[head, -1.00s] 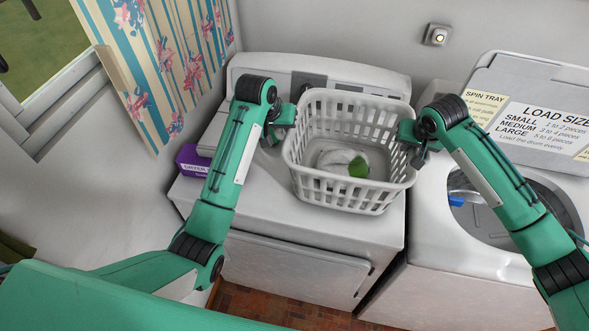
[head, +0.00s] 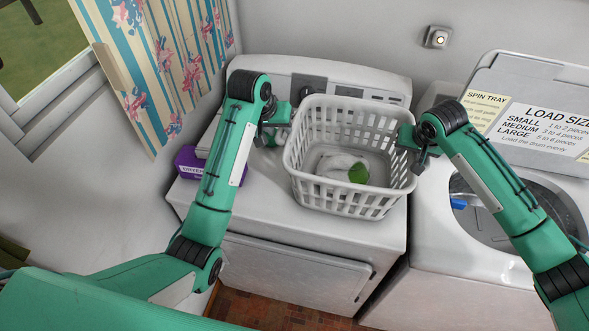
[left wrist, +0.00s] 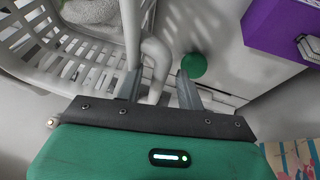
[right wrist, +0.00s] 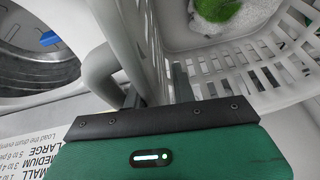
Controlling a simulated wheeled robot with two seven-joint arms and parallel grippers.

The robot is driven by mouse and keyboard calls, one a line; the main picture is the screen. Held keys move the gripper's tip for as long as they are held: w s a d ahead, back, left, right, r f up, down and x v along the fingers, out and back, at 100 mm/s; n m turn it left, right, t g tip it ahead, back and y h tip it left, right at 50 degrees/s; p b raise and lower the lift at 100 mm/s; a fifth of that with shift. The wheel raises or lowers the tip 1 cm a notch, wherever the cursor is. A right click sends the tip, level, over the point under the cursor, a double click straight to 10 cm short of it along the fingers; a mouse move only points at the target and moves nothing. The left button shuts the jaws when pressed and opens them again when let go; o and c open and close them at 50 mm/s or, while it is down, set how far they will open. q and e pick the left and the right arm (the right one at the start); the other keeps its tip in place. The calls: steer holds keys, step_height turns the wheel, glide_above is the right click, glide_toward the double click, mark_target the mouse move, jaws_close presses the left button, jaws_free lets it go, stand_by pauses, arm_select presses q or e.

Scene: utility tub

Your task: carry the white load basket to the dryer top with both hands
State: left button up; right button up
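The white load basket (head: 345,197) stands upright on the white dryer top (head: 262,215), with a pale cloth (head: 333,163) and a green item (head: 358,172) inside. My left gripper (head: 277,127) is just left of the basket. In the left wrist view its fingers (left wrist: 158,90) are apart, with the curved white handle (left wrist: 157,60) showing between them. My right gripper (head: 411,146) is at the basket's right side. In the right wrist view its fingers (right wrist: 158,90) are apart beside the basket's wall and curved handle (right wrist: 100,68); contact is unclear.
A purple box (head: 190,163) sits at the dryer's left edge. The machine with an open round drum (head: 520,215) stands to the right, with a lettered lid (head: 535,110) behind. The dryer's control panel (head: 345,85) is behind the basket. The dryer's front strip is clear.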

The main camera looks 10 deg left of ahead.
arm_select(q)
steer(key=v, duration=0.8)
steer(key=shift+r, duration=0.25)
arm_select(e)
steer(key=v, duration=1.2)
steer(key=shift+d, duration=0.1)
arm_select(q)
steer(key=shift+s, duration=0.1)
